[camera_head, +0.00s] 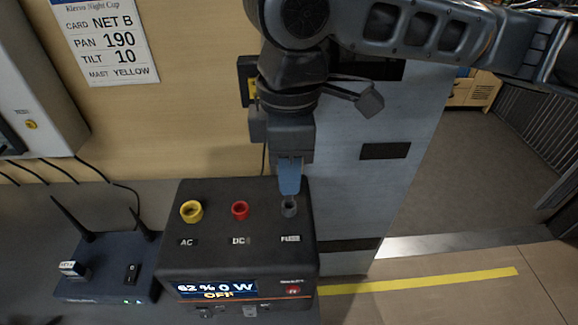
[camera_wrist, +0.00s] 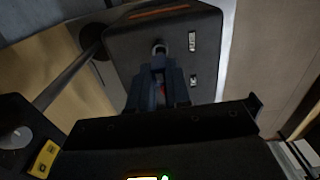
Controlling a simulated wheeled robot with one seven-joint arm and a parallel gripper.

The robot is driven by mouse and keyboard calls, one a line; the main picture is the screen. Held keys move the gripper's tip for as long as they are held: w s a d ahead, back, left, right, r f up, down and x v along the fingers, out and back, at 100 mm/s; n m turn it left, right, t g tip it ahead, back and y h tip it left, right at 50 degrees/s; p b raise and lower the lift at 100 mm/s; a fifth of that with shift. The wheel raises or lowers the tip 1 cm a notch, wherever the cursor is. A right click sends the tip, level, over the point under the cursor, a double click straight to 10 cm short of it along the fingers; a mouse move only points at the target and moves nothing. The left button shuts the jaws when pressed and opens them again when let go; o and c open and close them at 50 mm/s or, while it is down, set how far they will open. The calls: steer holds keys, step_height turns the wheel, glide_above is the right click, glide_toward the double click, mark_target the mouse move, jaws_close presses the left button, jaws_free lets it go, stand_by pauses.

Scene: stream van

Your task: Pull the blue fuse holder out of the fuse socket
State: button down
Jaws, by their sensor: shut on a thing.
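The blue fuse holder (camera_head: 289,178) is between the fingers of my gripper (camera_head: 290,160), which is shut on it and points down. The grey fuse socket (camera_head: 289,208) is on top of a black power box (camera_head: 240,258), at its right, above the FUSE label. The holder's lower end shows just above the socket's ring in the head view; I cannot tell how wide any gap is. In the wrist view the socket ring (camera_wrist: 160,48) shows just beyond the fingers (camera_wrist: 157,88), and the holder is mostly hidden between them.
A yellow AC socket (camera_head: 191,211) and a red DC socket (camera_head: 240,210) are to the left on the box. Its screen (camera_head: 217,289) reads 62 %, 0 W, OFF. A router (camera_head: 107,268) with antennas stands at left. A grey cabinet panel (camera_head: 385,150) rises close behind at right.

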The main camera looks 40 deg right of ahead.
steer(key=shift+r+p, duration=1.4)
steer(key=shift+r, duration=0.1)
steer(key=shift+f, duration=0.15)
